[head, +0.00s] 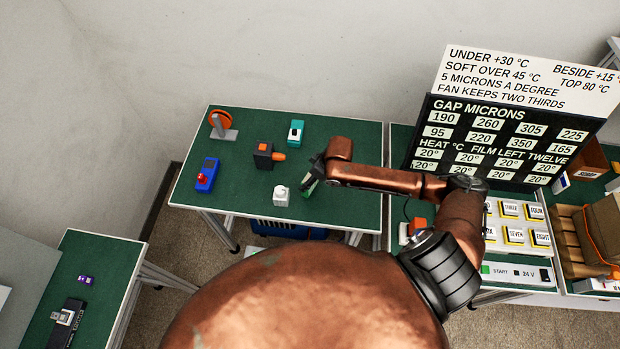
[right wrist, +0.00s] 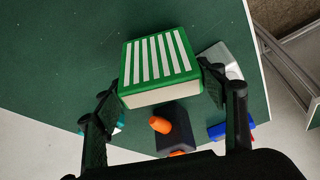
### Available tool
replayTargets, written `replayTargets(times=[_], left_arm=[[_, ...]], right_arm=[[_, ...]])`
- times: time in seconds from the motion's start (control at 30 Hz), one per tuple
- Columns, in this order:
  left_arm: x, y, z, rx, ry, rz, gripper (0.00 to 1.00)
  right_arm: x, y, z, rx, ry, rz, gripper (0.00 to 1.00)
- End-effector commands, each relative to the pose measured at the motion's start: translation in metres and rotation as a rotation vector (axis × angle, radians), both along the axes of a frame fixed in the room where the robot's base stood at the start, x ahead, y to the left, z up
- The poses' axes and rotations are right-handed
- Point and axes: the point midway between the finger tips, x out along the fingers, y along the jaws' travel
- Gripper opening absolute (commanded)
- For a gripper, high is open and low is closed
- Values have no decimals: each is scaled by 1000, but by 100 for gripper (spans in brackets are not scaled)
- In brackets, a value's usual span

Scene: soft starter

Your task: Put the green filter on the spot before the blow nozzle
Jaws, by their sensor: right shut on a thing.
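The green filter (right wrist: 158,62) is a green block with white stripes on its face and a pale side. In the right wrist view it sits between the fingers of my right gripper (right wrist: 165,88), which is shut on it. In the head view my right gripper (head: 310,176) is over the table, with a little of the green filter (head: 309,187) showing below it. The blow nozzle (head: 278,156) is an orange tip on a dark block, left of and beyond the gripper; it also shows in the right wrist view (right wrist: 160,125). My left gripper is out of view.
A white block (head: 282,197) stands close left of the gripper. Labelled buttons (head: 511,210) are at the right.

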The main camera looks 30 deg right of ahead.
Motion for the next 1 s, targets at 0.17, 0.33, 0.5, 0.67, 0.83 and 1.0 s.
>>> replayTargets(times=[0.17,0.33,0.5,0.67,0.83,1.0], left_arm=[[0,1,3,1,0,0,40],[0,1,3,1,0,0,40],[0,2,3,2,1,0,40],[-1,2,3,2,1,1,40],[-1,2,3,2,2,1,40],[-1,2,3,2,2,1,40]], right_arm=[[1,0,-11,1,-3,0,38],[1,0,-12,0,-4,-1,38],[0,-1,-14,-1,-2,-1,66],[0,-1,-14,-1,-3,-1,77],[1,-1,-14,-1,-3,-1,82],[1,-1,-14,-1,-3,-1,82]])
